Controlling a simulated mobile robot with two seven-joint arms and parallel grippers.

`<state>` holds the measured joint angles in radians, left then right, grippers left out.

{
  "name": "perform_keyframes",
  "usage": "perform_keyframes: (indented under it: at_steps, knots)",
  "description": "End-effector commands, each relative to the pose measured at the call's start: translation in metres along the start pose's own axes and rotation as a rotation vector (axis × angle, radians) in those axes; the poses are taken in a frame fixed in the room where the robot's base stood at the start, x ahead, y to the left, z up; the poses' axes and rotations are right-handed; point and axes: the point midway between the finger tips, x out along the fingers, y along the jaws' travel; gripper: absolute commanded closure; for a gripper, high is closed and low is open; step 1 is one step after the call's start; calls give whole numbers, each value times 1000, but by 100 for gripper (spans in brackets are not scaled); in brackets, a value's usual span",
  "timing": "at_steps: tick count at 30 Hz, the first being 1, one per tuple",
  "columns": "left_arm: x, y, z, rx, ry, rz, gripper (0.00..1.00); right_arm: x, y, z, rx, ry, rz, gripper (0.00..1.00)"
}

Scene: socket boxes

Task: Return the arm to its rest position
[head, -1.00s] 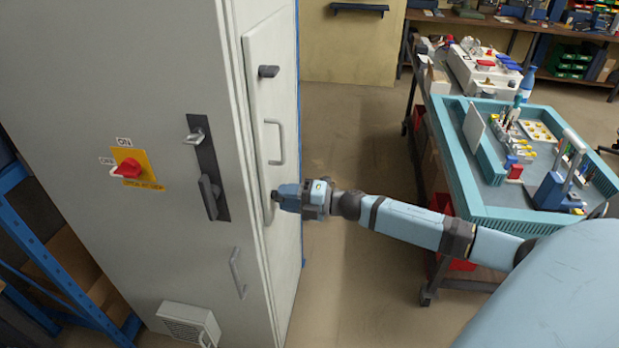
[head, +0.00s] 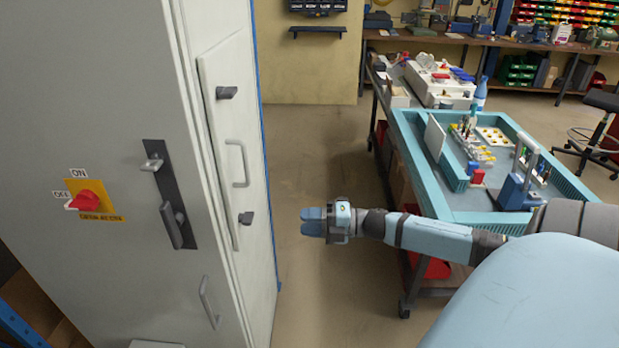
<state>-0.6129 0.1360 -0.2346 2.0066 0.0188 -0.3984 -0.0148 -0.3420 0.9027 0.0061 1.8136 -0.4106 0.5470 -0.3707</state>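My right gripper (head: 312,221) hangs in free air over the floor in the head view, to the right of the grey cabinet (head: 100,70). Its two blue fingers point left and lie near each other. How far apart they are is not clear, and nothing shows between them. My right arm reaches in from the right. My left gripper is out of view.
The cabinet fills the left, with a red switch (head: 84,200), its handle toward OFF, and a lever handle (head: 172,221). On the right, a cart carries a blue tray (head: 407,127) of parts, close to my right arm. Bare floor (head: 320,140) lies between.

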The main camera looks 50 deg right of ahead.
Motion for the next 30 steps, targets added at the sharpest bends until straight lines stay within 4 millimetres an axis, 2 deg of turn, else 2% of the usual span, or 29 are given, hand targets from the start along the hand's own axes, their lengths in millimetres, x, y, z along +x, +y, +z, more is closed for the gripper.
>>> perform_keyframes:
  at_steps: [14,17,20,23,26,27,30]
  knots:
    - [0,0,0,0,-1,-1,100,0,0,0,3,-2,0,62]
    - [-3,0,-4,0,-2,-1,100,1,-5,-7,54,-31,5,62]
    - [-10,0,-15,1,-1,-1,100,5,-18,-28,206,-115,15,62]
    - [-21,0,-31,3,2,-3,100,9,-40,-65,458,-252,20,62]
    - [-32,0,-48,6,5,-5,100,14,-63,-115,756,-404,10,62]
    - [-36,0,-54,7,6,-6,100,17,-71,-136,875,-461,1,62]
    - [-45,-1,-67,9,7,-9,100,23,-86,-191,1154,-588,-29,62]
